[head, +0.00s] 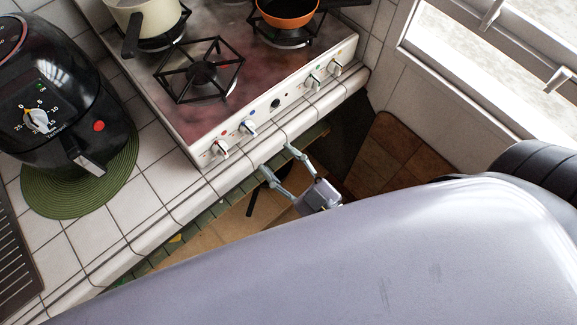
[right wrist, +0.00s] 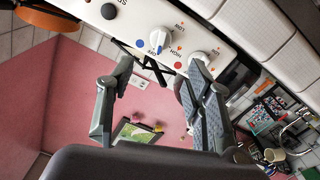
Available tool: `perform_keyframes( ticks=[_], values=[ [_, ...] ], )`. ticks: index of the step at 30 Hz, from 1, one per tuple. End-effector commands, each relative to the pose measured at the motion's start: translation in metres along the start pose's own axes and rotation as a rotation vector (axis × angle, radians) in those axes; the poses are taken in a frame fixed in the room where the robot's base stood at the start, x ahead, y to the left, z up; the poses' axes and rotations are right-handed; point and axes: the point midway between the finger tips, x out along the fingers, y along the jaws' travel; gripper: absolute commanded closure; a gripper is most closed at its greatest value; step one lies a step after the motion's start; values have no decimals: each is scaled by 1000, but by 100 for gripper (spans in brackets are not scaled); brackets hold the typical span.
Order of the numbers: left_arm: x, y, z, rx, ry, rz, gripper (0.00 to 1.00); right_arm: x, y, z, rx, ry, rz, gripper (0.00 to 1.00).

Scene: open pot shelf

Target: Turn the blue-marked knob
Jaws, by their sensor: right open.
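The blue-marked knob (head: 248,127) is a white dial on the stove's front panel, second from the left, with a blue dot by it. In the right wrist view the same knob (right wrist: 160,41) is upper middle, beyond and between my fingertips. My right gripper (head: 278,160) is open and empty, in front of the counter edge, apart from the knob. In the right wrist view its two fingers (right wrist: 160,66) are spread wide. My left gripper is in neither view.
The red-marked knob (head: 219,148) is the left neighbour. A black button (head: 275,104) and two more knobs sit to the right. A pot (head: 150,15) and an orange pan (head: 287,12) stand on the burners. A black air fryer (head: 60,100) stands left. The tiled counter edge runs below the panel.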

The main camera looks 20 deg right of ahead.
Motion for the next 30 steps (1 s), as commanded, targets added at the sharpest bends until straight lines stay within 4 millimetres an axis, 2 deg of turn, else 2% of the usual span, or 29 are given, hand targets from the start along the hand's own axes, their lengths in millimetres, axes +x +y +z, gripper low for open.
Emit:
perform_keyframes(
  ticks=[3, 6, 15, 30],
  values=[
    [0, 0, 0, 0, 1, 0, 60, -15, 0, 1, 1, -2, 0, 53],
    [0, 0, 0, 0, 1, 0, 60, -21, 0, 0, 1, 0, 1, 53],
    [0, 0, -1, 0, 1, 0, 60, -22, 0, 0, 0, 1, 1, 53],
    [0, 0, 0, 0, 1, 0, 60, -22, 0, 0, 0, 0, 0, 86]
  ],
)
